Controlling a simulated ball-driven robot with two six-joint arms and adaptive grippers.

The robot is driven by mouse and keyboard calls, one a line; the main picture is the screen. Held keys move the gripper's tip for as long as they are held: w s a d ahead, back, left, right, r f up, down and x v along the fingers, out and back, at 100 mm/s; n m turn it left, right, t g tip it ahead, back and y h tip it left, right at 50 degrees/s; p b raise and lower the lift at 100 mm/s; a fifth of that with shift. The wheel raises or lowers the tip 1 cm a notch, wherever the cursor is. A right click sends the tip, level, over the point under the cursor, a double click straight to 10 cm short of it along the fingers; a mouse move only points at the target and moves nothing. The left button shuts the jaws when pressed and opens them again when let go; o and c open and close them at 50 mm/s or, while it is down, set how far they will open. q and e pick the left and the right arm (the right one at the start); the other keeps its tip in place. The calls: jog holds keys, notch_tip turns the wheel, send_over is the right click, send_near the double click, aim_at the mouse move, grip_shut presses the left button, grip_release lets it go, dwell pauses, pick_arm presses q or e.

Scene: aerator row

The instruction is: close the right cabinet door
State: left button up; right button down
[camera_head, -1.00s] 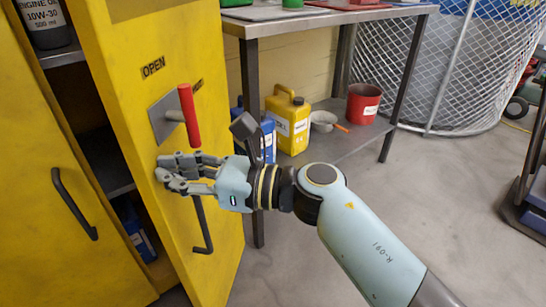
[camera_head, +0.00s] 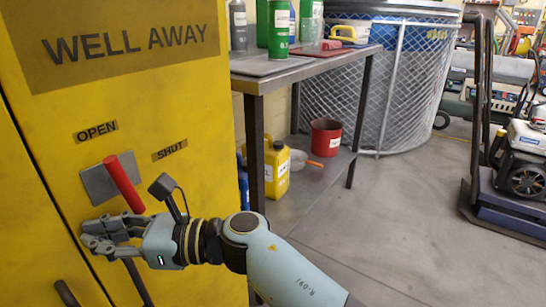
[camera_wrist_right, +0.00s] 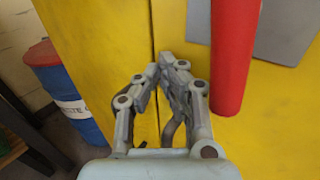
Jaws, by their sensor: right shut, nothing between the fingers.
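The right cabinet door (camera_head: 190,225) is yellow and looks about flush with the left cabinet door (camera_head: 30,235), with a thin dark seam between them. The right door carries a red lever (camera_head: 124,184) on a grey plate (camera_head: 97,186), OPEN and SHUT labels and a dark bar handle (camera_head: 137,283). My right gripper (camera_head: 90,242) is shut and empty, its fingertips at the right door near the seam, below the lever. In the right wrist view the fingertips (camera_wrist_right: 166,66) are beside the seam, left of the red lever (camera_wrist_right: 234,50); contact is unclear. My left gripper is not in view.
A metal workbench (camera_head: 262,84) with bottles on top stands right of the cabinet. A yellow jug (camera_head: 277,170) and red bucket (camera_head: 326,138) sit on its lower shelf. A cart (camera_head: 520,205) is at far right. Open grey floor (camera_head: 400,220) lies between.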

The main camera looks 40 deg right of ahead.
jog(key=p+v, duration=0.1)
jog(key=v, duration=1.1)
jog(key=s+d+f+m+h+p, duration=0.2)
jog(key=s+d+f+m+h, duration=0.2)
jog(key=f+m, duration=0.45)
jog(key=s+d+f+m+g+h+p, duration=0.1)
jog(key=s+d+f+m+h, duration=0.3)
jog(key=f+m, duration=0.45)
jog(key=s+d+f+m+h+p, duration=0.25)
jog(key=d+f+m, duration=0.25)
jog(key=f+m, duration=0.4)
jog(key=s+d+f+m+g+h, duration=0.1)
jog(key=s+f+m+g, duration=0.2)
jog(key=s+m, duration=0.3)
jog(key=s+d+f+m+g+h, duration=0.1)
jog(key=s+f+m+g, duration=0.3)
jog(key=s, duration=1)
jog(key=s+d+f+m+g+h, duration=0.2)
jog(key=s+f+m+g, duration=0.1)
jog(key=s+f+m, duration=0.4)
jog(key=s+m, duration=0.2)
jog(key=s, duration=0.1)
jog(key=shift+s+d+f+g, duration=0.25)
jog(key=shift+s+g, duration=0.05)
jog(key=shift+s, duration=0.05)
